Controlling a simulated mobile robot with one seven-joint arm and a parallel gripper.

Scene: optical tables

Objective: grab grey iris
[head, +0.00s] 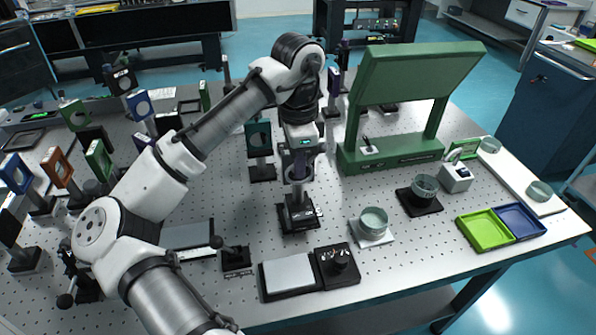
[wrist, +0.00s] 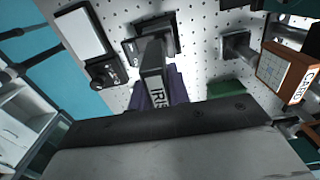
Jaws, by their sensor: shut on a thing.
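The grey iris (head: 298,196) stands upright on its dark base on the perforated optical table, near the middle of the head view. My gripper (head: 299,158) comes down from above and is shut on the upper part of the iris. In the wrist view, the iris (wrist: 153,72) shows an "IRIS" label, and its top is between the fingers of my gripper (wrist: 160,93). The base still appears to rest on the table. The fingers hide part of the iris's upper body.
A teal mount (head: 259,139) stands close left of the iris. A green stand (head: 392,152) is behind right. A flat pad device (head: 289,273) lies in front, with bowls (head: 373,223) to the right. Several optic mounts crowd the left. A brown card holder (wrist: 284,70) shows in the wrist view.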

